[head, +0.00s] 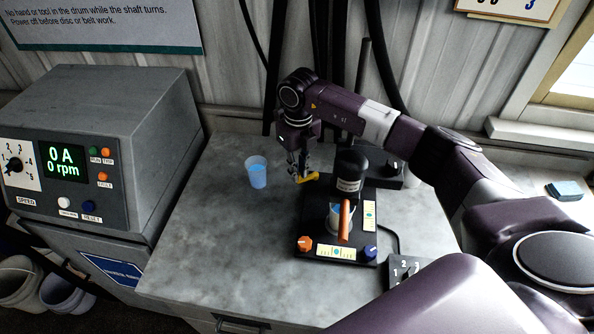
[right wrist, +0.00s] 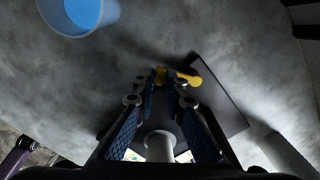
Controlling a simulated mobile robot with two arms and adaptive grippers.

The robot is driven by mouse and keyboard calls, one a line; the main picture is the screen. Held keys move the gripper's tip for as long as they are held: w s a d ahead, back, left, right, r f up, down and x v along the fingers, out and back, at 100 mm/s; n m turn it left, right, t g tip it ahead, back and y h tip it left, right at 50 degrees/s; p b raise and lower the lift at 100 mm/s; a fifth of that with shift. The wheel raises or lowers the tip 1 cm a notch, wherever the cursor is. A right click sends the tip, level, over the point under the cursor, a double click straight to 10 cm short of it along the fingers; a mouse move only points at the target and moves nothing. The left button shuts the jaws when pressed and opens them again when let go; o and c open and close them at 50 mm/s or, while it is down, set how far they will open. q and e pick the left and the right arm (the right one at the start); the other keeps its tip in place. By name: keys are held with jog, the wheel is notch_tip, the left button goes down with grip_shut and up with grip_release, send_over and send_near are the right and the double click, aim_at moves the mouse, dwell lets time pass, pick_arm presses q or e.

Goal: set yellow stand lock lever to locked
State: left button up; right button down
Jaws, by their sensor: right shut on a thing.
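The yellow stand lock lever (head: 309,178) sticks out to the left at the back of the dark disperser stand, beside the column. It also shows in the right wrist view (right wrist: 188,79), running to the right from my fingertips. My right gripper (head: 299,176) reaches down over the lever from behind; in the right wrist view (right wrist: 161,77) its fingertips close on the lever's yellow end. The lever's pivot and any lock marks are hidden or too small to read. My left gripper is not in view.
A cup of blue liquid (head: 257,172) stands left of the stand. A control box (head: 105,150) stands at the left. The counter's front left is clear.

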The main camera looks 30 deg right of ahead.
jog(key=s+n+b, duration=0.1)
jog(key=n+b, duration=0.1)
jog(key=shift+s+d+f+n, duration=0.1)
jog(key=shift+s+f+n, duration=0.05)
jog(key=shift+n, duration=0.25)
jog(key=n+b, duration=0.1)
jog(key=s+n+b, duration=0.1)
jog(key=shift+s+d+n, duration=0.15)
jog(key=shift+d+n, duration=0.1)
jog(key=shift+n, duration=0.15)
jog(key=n+b, duration=0.1)
jog(key=s+n+b, duration=0.1)
jog(key=n, duration=0.1)
jog(key=shift+s+d, duration=0.1)
jog(key=shift+d, duration=0.3)
jog(key=shift+s+d+n+b, duration=0.2)
jog(key=shift+n+b, duration=0.3)
jog(key=shift+n, duration=0.15)
jog(key=shift+s+d+n+b, duration=0.2)
jog(key=shift+n+b, duration=0.3)
jog(key=shift+n, duration=0.15)
jog(key=shift+r, duration=0.2)
jog(key=c, duration=2)
grip_release()
jog(key=shift+o, duration=0.2)
notch_tip(320, 180, up, 12)
